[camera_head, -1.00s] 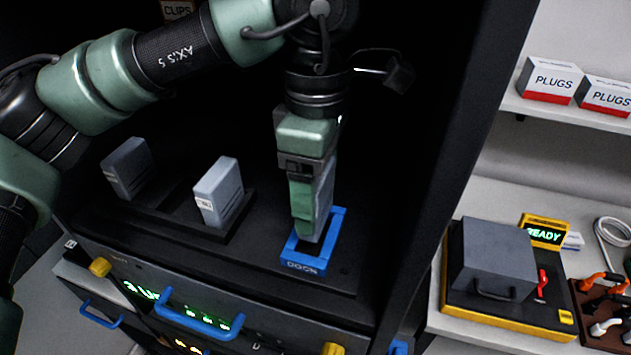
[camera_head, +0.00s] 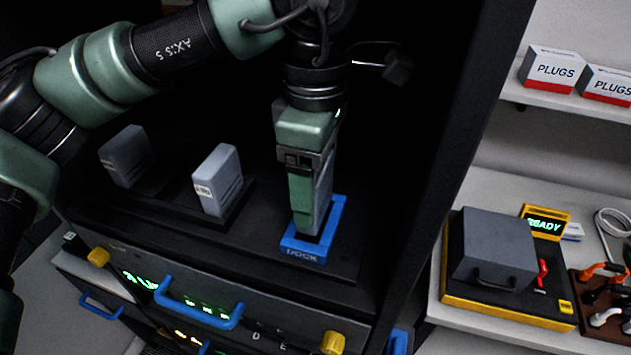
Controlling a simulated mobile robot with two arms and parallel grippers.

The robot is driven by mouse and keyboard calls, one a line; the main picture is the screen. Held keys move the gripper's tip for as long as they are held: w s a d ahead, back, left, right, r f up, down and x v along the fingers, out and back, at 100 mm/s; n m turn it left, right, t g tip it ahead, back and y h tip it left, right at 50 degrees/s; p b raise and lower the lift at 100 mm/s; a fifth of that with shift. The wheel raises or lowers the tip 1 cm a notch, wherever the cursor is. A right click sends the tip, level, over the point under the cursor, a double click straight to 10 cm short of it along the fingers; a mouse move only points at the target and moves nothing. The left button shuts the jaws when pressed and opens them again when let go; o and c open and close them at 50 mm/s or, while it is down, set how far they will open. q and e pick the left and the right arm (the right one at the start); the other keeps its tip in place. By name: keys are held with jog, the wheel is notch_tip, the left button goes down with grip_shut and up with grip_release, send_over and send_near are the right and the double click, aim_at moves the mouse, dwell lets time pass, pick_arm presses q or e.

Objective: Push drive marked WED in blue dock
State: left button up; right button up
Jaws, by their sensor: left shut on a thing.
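My left gripper (camera_head: 303,205) comes down from above, shut on a grey drive (camera_head: 325,192). The drive stands upright, with its lower end inside the blue frame of the dock (camera_head: 304,254), which has DOCK lettered on its front edge. The gripper hides much of the drive, and I cannot read any mark on it. Whether the drive is fully seated cannot be seen. Two other grey drives stand upright in black holders to the left, one in the middle (camera_head: 219,181) with a small white label and one farther left (camera_head: 126,157). My right gripper is not in view.
The dock sits on a black drawer-like shelf with a blue handle (camera_head: 199,311) and yellow knobs (camera_head: 333,342). A dark cabinet wall stands right of the dock. Beyond it, a bench holds a grey box (camera_head: 494,249) and a READY display (camera_head: 545,223). PLUGS boxes (camera_head: 551,69) sit above.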

pick_arm(q)
jog(key=shift+b, duration=0.5)
dwell(1.3)
jog(key=shift+f+b, duration=1.45)
jog(key=shift+b, duration=0.15)
dwell(1.6)
dwell(0.3)
jog(key=o, duration=1.7)
jog(key=shift+o, duration=0.3)
jog(key=shift+r+p, duration=2.2)
jog(key=shift+r, duration=1.3)
